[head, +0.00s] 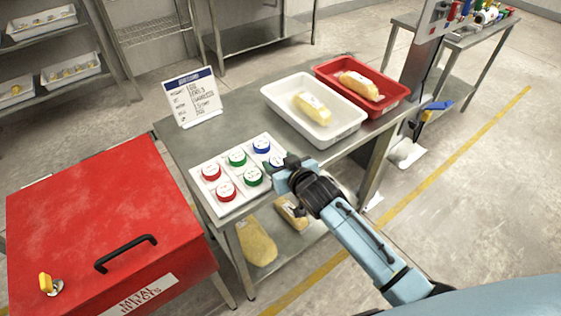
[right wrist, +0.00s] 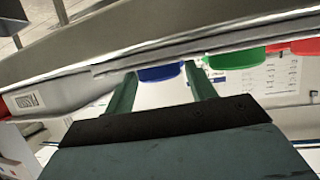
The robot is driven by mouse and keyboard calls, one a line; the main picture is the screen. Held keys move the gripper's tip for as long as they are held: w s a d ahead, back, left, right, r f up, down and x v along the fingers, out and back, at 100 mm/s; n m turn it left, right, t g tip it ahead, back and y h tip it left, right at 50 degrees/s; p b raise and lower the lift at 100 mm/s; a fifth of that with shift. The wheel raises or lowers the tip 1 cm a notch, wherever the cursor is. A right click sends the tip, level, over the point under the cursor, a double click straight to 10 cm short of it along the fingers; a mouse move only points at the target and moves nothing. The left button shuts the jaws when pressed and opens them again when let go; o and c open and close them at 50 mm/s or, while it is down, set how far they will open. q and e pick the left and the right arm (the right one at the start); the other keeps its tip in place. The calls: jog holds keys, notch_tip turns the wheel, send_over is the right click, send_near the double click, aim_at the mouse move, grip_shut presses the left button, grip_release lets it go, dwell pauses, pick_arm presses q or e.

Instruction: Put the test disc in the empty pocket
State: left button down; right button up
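A white board (head: 238,204) on the steel table holds red, green and blue discs in two rows. My left gripper is out of view.
A sign card (head: 193,92) stands behind the board. A white tray (head: 275,92) and a red tray (head: 401,94), each with a wrapped pack, lie at the back right. A red lidded box (head: 90,210) stands at left. Packs lie on the lower shelf.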

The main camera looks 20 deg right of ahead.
jog(key=shift+o, duration=0.9)
jog(key=shift+r, duration=0.25)
jog(key=p+v, duration=0.2)
jog(key=v, duration=1)
jog(key=s+d+f+g+h, duration=0.15)
jog(key=s+f, duration=0.25)
jog(key=f, duration=0.6)
jog(key=s+d+f+g, duration=0.25)
jog(key=s+f, duration=0.25)
jog(key=f, duration=0.4)
jog(key=s+d+f+g, duration=0.15)
jog(key=s+f, duration=0.25)
jog(key=f, duration=0.6)
jog(key=s+d+f+g, duration=0.1)
jog(key=s+f+g, duration=0.2)
jog(key=s, duration=1)
jog(key=s+d+f+g+h, duration=0.1)
jog(key=s+f+g, duration=0.3)
jog(key=s+f, duration=0.6)
jog(key=s, duration=0.3)
jog(key=shift+s+f, duration=0.2)
